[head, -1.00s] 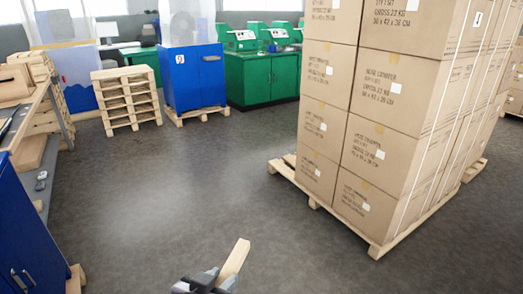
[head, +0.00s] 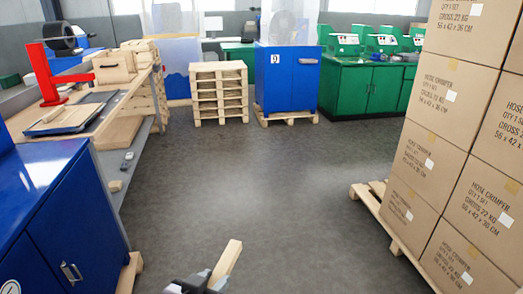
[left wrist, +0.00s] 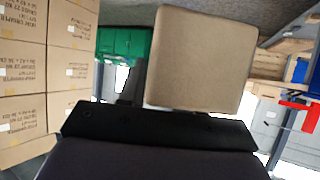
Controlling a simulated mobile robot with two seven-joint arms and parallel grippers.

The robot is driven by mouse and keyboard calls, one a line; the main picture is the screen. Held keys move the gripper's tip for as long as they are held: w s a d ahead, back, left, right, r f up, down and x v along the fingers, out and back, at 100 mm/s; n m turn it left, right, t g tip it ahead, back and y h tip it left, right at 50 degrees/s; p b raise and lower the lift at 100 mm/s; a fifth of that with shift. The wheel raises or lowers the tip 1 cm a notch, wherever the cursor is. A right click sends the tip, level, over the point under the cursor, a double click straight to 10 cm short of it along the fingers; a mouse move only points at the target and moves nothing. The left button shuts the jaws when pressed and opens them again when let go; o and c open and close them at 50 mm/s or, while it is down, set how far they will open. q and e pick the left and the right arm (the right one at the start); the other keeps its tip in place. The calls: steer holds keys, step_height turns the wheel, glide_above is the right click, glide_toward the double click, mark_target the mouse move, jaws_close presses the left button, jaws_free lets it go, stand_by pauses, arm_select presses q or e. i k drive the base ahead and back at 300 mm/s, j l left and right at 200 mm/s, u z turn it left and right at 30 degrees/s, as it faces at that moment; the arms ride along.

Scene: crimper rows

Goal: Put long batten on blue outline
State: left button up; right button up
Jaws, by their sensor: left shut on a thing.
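A pale wooden batten (head: 227,264) is in my left gripper (head: 205,284) at the bottom of the head view, its free end pointing up and away. In the left wrist view the batten (left wrist: 200,60) fills the upper middle as a large beige block, above the dark gripper body. The gripper is shut on it; its fingertips are mostly hidden. I cannot make out a blue outline in either view. My right gripper is not in view.
A workbench (head: 115,98) with a red press (head: 43,75) and a blue cabinet (head: 60,215) stand at left. Stacked cartons (head: 425,160) on a pallet stand at right. Empty pallets (head: 219,93) and a blue machine cabinet (head: 287,80) are behind. The floor between is clear.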

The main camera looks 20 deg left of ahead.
mark_target(70, 115)
steer(key=i+u, duration=0.65)
steer(key=i, duration=1.2)
steer(key=i+z, duration=0.25)
steer(key=i, duration=0.15)
steer(key=i+j+z, duration=0.25)
steer(key=i, duration=0.15)
steer(key=l+z, duration=0.1)
steer(key=z, duration=5.45)
